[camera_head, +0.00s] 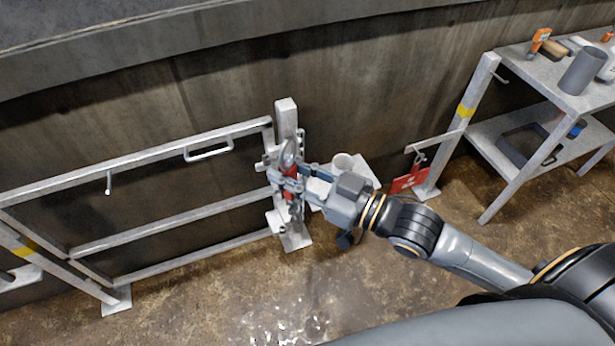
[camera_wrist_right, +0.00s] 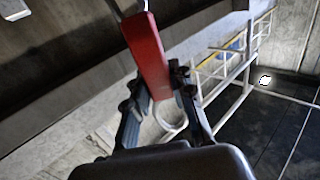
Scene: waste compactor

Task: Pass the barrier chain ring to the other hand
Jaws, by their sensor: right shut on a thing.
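My right gripper (camera_head: 290,183) is at the grey gate post, its fingers on either side of a red piece. The barrier chain ring appears to be the grey metal loop (camera_head: 287,154) just above the fingers, with the red grip (camera_head: 291,189) below it. In the right wrist view the red grip (camera_wrist_right: 146,52) stands between the fingers of my right gripper (camera_wrist_right: 164,88), and a pale loop (camera_wrist_right: 172,120) shows behind them. Grey parts like chain links hang below the gripper; their connection is hidden. My left gripper is out of view.
A grey barrier gate (camera_head: 160,155) with rails and a handle spans the left. A shelf table (camera_head: 525,75) holds a hammer and a grey cylinder. The front floor is clear.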

